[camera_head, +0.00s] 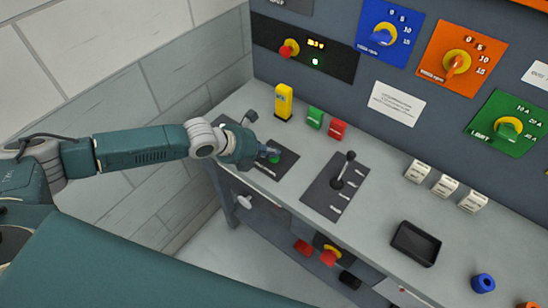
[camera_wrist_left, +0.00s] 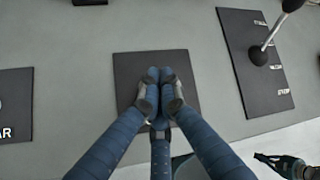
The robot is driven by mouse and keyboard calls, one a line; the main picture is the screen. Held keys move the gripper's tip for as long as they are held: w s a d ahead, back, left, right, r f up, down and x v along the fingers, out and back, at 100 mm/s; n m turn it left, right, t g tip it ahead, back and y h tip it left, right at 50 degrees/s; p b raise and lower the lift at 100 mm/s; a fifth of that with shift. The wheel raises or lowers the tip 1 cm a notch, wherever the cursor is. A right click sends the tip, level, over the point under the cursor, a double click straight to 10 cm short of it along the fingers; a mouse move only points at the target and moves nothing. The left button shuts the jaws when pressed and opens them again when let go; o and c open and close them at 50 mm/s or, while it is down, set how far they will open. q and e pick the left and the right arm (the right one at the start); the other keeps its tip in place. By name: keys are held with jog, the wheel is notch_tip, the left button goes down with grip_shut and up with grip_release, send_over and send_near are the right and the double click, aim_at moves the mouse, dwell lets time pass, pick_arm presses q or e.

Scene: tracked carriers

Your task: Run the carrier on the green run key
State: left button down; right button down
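The dark key plate (camera_head: 284,170) lies flat near the left end of the grey desk. A green key (camera_head: 274,158) shows on it in the head view, partly covered by my left gripper (camera_head: 268,154). In the left wrist view, the fingers of my left gripper (camera_wrist_left: 160,76) are drawn together over the plate (camera_wrist_left: 180,62). They hide the green key there, and I see nothing held between them. I cannot tell whether the fingertips touch the key.
A black-knobbed lever (camera_head: 342,172) stands on a dark plate right of the key. A yellow block (camera_head: 283,102), a green block (camera_head: 315,117) and a red block (camera_head: 337,129) stand behind. White switches (camera_head: 445,186) and a black tray (camera_head: 416,243) are farther right.

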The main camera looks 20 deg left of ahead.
pick_arm(q)
jog(key=shift+s+f, duration=0.1)
jog(key=shift+f, duration=0.45)
dwell(3.4)
jog(key=shift+r, duration=0.1)
dwell(0.6)
jog(key=shift+r+p, duration=0.55)
jog(key=shift+r, duration=0.3)
notch_tip(320, 180, up, 5)
jog(key=p, duration=0.4)
jog(key=shift+r+p, duration=0.1)
jog(key=shift+p, duration=0.25)
dwell(1.5)
